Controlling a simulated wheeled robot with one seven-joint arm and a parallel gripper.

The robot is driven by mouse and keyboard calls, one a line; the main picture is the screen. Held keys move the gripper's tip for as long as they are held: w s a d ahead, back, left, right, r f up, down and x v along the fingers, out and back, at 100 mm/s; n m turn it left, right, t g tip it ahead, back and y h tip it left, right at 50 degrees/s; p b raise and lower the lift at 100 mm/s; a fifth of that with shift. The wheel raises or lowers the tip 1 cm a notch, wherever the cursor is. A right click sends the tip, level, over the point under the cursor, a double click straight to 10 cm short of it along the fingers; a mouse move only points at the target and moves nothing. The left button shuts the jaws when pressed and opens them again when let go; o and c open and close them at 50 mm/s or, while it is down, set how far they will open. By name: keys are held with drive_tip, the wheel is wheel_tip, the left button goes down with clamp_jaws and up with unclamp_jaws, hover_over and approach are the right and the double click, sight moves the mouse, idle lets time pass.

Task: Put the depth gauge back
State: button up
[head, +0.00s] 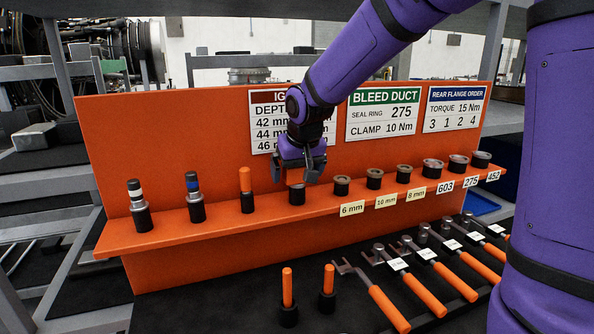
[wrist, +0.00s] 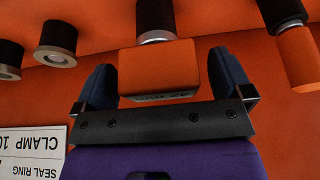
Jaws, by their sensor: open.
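An orange block with small dark marks, apparently the depth gauge (wrist: 157,68), stands with a silver collar in a black holder (head: 297,196) on the orange shelf. In the head view the block is mostly hidden by the gripper and blends into the orange panel. My gripper (head: 301,178) is above this holder, pointing down. In the wrist view my gripper (wrist: 160,88) is open, with one dark finger on each side of the block and gaps visible between. I cannot tell its exact height against the block.
Left on the shelf stand an orange-handled tool (head: 246,190), a blue-banded tool (head: 194,198) and a white-banded tool (head: 138,207). To the right are several black ring pieces (head: 342,186). Below lie several orange-handled wrenches (head: 390,309). The orange back panel (head: 215,140) rises close behind.

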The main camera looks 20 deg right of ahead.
drive_tip(key=v, duration=1)
drive_tip(key=shift+r, duration=0.4)
drive_tip(key=shift+s, duration=0.2)
idle(0.7)
